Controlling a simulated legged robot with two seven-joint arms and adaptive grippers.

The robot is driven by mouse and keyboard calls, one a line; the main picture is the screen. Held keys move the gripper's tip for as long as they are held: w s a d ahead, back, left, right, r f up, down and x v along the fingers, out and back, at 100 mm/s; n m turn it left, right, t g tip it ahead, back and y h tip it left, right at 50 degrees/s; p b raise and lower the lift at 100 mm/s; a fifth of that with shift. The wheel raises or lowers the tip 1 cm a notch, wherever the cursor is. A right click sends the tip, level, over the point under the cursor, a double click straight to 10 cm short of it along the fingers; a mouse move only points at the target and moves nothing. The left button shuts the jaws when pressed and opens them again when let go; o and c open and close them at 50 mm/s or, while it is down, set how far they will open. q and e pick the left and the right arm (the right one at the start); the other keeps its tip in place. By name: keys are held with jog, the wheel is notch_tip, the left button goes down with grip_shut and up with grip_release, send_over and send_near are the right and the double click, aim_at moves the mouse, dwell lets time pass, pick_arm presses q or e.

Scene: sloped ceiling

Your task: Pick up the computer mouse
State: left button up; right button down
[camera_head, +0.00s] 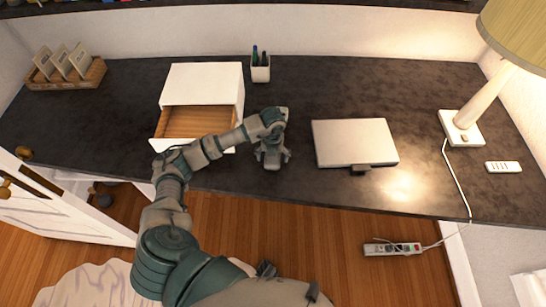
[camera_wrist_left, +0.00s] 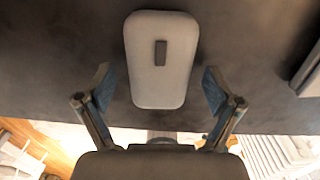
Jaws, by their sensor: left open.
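The computer mouse (camera_wrist_left: 175,88) is a grey rounded block with a dark scroll wheel. In the left wrist view it lies on the dark desktop, between and partly beyond my fingertips, with a gap on each side. My left gripper (camera_head: 272,156) is over the desk between the drawer box and the laptop, pointing down. It is open and empty, and its two fingers (camera_wrist_left: 157,82) are spread to either side of the mouse. In the head view the mouse is hidden by my gripper. My right gripper does not show.
A closed silver laptop (camera_head: 350,138) is right of the gripper. A white box with an open wooden drawer (camera_head: 199,120) is left, close under my arm. A pen cup (camera_head: 260,72) stands behind. A lamp (camera_head: 461,128) is far right. Bare desktop lies behind the laptop.

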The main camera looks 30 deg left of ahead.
pick_arm(q)
jog(key=shift+a, duration=0.1)
jog(key=c, duration=1.3)
jog(key=shift+r, duration=0.2)
